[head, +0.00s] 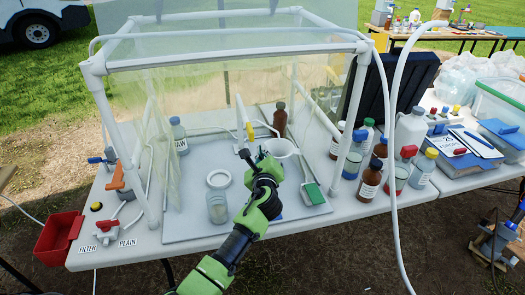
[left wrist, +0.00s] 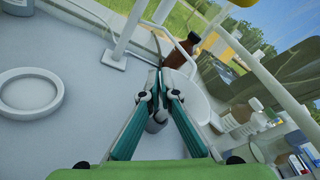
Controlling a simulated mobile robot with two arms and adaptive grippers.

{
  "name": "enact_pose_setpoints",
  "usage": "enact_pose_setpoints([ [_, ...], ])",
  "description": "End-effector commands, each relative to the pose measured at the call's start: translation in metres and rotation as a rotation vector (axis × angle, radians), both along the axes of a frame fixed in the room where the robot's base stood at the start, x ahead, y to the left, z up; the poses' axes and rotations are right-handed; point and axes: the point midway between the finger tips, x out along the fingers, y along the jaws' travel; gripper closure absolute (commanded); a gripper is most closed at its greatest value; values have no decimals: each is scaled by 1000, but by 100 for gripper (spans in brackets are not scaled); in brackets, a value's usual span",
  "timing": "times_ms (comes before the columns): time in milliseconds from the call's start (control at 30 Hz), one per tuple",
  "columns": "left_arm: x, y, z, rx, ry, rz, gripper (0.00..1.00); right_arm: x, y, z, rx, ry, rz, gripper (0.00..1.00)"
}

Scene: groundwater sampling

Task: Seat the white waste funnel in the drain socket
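The white waste funnel (head: 282,148) is a shallow white bowl inside the clear tent, at the tips of my left gripper (head: 260,158). In the left wrist view the fingers (left wrist: 160,84) are nearly together, and the funnel's bowl (left wrist: 197,103) shows just beyond and right of them. The fingers appear shut on the funnel's near edge; the contact itself is partly hidden. A flat white ring (head: 218,179) lies on the grey work mat to the left, also large in the left wrist view (left wrist: 28,92); I cannot tell if it is the drain socket. My right gripper is not in view.
An open clear jar (head: 217,207) stands just left of my left arm. A brown bottle (head: 280,119) stands behind the funnel. A green-and-white brush-like item (head: 313,193) lies to the right. White tent posts (head: 347,125) and several bottles bound the right side.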

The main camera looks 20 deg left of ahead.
Motion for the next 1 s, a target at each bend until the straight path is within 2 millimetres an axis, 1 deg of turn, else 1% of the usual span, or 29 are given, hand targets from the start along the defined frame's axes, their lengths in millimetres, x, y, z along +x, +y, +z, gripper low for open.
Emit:
enact_pose_setpoints([
  [467,0,0,-13,2,1,0,100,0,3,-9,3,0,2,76],
  [500,0,0,-13,1,0,0,96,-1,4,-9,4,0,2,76],
  [567,0,0,-12,1,0,0,80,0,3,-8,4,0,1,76],
  [600,0,0,-12,1,0,0,76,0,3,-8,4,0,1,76],
  [833,0,0,-12,1,0,0,76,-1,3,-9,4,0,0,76],
  [933,0,0,-13,1,0,0,76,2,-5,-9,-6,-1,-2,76],
  [1000,0,0,-13,1,0,0,76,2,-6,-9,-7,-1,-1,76],
])
